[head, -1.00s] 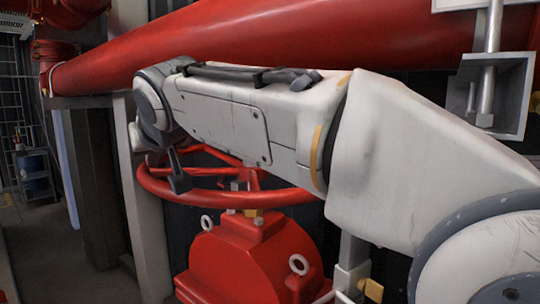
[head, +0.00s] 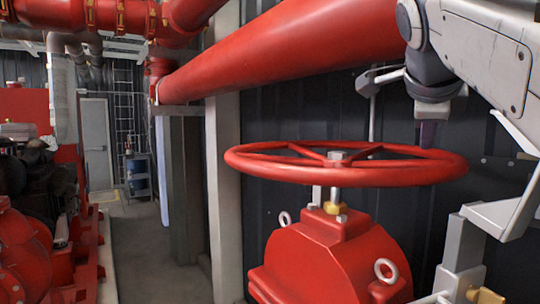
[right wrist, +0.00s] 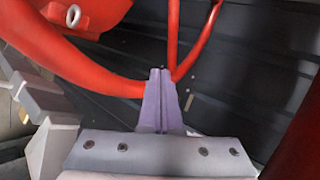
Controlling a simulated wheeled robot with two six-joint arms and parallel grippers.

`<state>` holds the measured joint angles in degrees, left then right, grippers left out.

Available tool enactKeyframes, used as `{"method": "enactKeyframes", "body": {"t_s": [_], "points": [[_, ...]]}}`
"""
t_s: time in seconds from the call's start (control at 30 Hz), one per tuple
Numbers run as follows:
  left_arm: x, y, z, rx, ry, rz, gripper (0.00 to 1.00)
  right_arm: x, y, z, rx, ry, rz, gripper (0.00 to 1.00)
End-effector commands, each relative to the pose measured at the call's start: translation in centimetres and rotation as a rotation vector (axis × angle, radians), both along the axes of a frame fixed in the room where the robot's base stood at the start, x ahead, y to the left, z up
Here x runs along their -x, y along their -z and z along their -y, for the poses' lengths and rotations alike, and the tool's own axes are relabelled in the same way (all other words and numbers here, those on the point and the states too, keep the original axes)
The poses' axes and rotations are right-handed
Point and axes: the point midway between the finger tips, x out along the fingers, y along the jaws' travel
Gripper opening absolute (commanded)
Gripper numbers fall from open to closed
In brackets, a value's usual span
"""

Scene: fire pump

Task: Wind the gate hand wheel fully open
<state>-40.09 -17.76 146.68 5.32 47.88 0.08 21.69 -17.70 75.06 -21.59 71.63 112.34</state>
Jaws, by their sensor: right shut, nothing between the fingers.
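The red gate hand wheel (head: 300,177) lies nearly flat on its stem above a red valve body (head: 325,255). Its spokes and hub show clearly in the head view. My right gripper (head: 428,137) points down at the wheel's far right rim, its purple fingers shut and empty. In the right wrist view, the shut fingers (right wrist: 160,95) overlap the red rim (right wrist: 100,80), with spokes beyond them. I cannot tell whether the fingertips touch the rim. My left gripper is not in view.
A thick red pipe (head: 290,52) runs above and behind the wheel. A grey post (head: 222,190) stands left of it. Lifting eyes (head: 385,268) stick up from the valve body. Red machinery (head: 25,250) stands at far left, with open floor (head: 145,245) between.

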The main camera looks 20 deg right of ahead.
Motion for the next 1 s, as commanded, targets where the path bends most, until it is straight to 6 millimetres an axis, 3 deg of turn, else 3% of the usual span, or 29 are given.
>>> {"method": "enactKeyframes", "body": {"t_s": [0.37, 0.5, 0.6, 1.0], "points": [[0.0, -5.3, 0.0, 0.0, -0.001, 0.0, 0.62, -3.3, 2.6, 3.5, -0.003, 0.0, -0.007, 0.0], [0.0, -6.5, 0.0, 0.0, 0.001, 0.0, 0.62, -4.8, 4.6, 5.1, -0.003, -0.001, -0.007, 0.0], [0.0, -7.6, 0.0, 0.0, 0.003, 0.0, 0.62, -6.0, 4.7, 6.4, -0.002, -0.001, -0.006, 0.0], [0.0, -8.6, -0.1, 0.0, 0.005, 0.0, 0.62, -7.5, 5.3, 7.9, 0.002, -0.004, -0.001, 0.0]]}}
